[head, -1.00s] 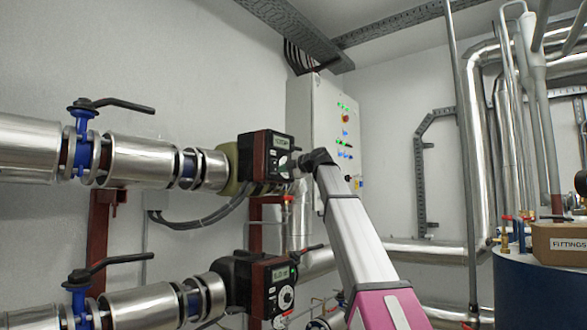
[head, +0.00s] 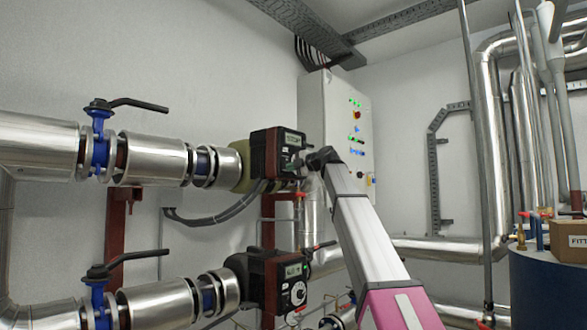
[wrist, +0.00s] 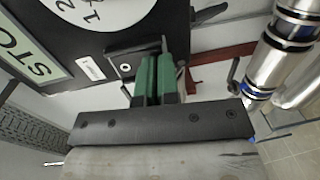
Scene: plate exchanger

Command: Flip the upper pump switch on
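The upper pump (head: 272,150) is a black and dark red box on the upper pipe in the head view. In the wrist view its face shows a display (wrist: 38,58) with the letters "STO" and part of a white dial (wrist: 100,12). A dark switch lever (wrist: 140,48) with a small plate under it is on the lower part of the face. My gripper (wrist: 160,62) has green fingers close together, their tips right at the lever's end. Whether they touch it I cannot tell.
The lower pump (head: 270,285) sits below on a parallel pipe. Blue valves with black handles (head: 138,104) stand out at left. A control cabinet (head: 312,115) is on the wall behind. A blue drum (head: 545,285) with a box (head: 568,240) stands at right.

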